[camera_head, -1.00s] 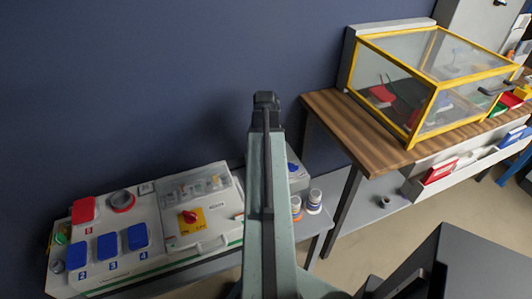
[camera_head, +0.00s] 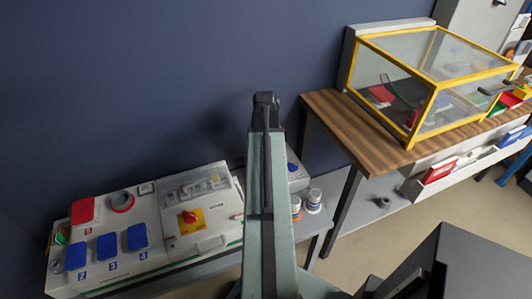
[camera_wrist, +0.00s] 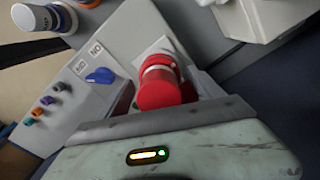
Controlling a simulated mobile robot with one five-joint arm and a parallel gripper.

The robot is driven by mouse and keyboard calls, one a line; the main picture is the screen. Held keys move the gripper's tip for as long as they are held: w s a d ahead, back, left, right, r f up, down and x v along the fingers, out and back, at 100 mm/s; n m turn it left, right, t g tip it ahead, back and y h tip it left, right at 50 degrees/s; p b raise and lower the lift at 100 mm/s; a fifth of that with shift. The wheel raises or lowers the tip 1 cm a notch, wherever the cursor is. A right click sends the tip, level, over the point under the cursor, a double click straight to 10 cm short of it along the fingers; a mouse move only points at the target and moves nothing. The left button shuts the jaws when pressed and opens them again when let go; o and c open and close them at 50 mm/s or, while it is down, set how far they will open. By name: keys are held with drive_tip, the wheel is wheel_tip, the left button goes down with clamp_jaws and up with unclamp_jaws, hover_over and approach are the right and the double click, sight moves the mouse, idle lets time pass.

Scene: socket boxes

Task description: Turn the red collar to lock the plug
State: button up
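A red collar (camera_wrist: 160,88) shows in the middle of the wrist view as a short round cylinder with a ringed upper part. It stands by a pale plate on a grey box (camera_wrist: 118,42). In the head view my arm hides the collar, and only part of the grey box (camera_head: 297,170) shows beside the arm. My gripper (camera_wrist: 160,122) shows as a pale body with a dark edge just below the collar. Its fingertips cannot be made out clearly, so whether they touch the collar is unclear. The plug cannot be told apart from the collar.
A blue knob (camera_wrist: 101,75) and several coloured buttons sit on the box near the collar. Two white jars (camera_head: 314,201) stand to its right. At left is a white panel (camera_head: 150,215) with red and blue lids and a red switch (camera_head: 189,217).

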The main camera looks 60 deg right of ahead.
drive_tip(key=shift+r, duration=0.1)
wheel_tip(320, 180, up, 8)
drive_tip(key=p, duration=0.8)
drive_tip(key=shift+f, duration=0.2)
drive_tip(key=w+a+r+n+p, duration=0.2)
drive_tip(key=w+a+n, duration=0.1)
drive_tip(key=w+a, duration=0.6)
drive_tip(key=w+a+r+n+p, duration=0.25)
drive_tip(key=w+a, duration=0.45)
drive_tip(key=a, duration=0.5)
drive_tip(key=w+a+r+n+p, duration=0.2)
drive_tip(key=a+n, duration=0.1)
drive_tip(key=a, duration=1.1)
drive_tip(key=w+a+r+n+p, duration=0.1)
drive_tip(key=w+a+r+n, duration=0.1)
drive_tip(key=a, duration=1.3)
drive_tip(key=shift+w+n+p, duration=0.4)
drive_tip(key=shift+w+n, duration=0.25)
drive_tip(key=shift+n, duration=0.2)
